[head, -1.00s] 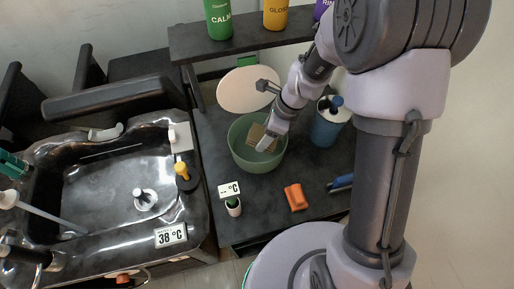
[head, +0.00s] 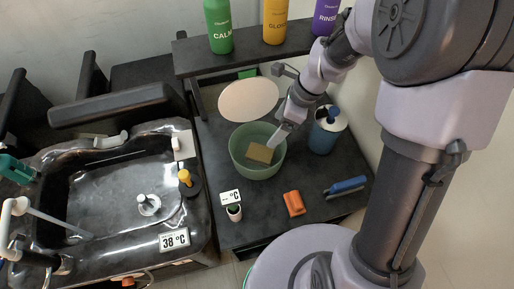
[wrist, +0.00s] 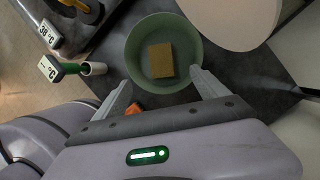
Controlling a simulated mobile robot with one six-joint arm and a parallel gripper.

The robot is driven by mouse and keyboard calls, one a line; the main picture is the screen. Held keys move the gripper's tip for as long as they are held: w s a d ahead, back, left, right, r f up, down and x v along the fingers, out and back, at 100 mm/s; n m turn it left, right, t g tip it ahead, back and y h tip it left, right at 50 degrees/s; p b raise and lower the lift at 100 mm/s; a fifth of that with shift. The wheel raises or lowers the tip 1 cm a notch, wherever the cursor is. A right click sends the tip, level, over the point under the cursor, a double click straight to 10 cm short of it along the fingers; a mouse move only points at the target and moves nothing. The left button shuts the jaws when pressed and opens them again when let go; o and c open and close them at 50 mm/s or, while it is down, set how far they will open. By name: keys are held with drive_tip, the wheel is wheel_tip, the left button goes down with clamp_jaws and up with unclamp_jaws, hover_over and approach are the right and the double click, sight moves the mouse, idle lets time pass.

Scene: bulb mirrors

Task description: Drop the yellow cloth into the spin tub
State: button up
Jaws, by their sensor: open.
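The yellow cloth (head: 259,153), a flat tan-yellow rectangle, lies inside the green round tub (head: 240,166), the only tub-like vessel on the dark side table. In the wrist view the cloth (wrist: 160,61) rests on the floor of the tub (wrist: 133,52), clear of the walls. My gripper (head: 281,136) is at the tub's right rim in the head view. In the wrist view its two fingers (wrist: 160,80) are spread wide with nothing between them, and the cloth lies beyond them.
An orange object (head: 293,203), a blue-handled brush (head: 346,186) and a small pot (head: 234,213) are in front. Bottles stand on the shelf (head: 190,49). The black basin (head: 110,190) is left.

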drive_tip(key=p+v, duration=0.1)
drive_tip(key=v, duration=0.6)
drive_tip(key=shift+d+r, duration=0.15)
drive_tip(key=shift+r, duration=0.1)
drive_tip(key=s+d+n+t+h+b, duration=0.1)
drive_tip(key=s+n+t+b, duration=0.4)
drive_tip(key=s+n+b, duration=0.8)
drive_tip(key=s+n+h, duration=0.1)
drive_tip(key=s+n, duration=0.2)
drive_tip(key=s, duration=0.1)
drive_tip(key=shift+d+f+n+t+b, duration=0.25)
drive_tip(key=shift+d+n+t+b, duration=0.05)
drive_tip(key=shift+d, duration=0.1)
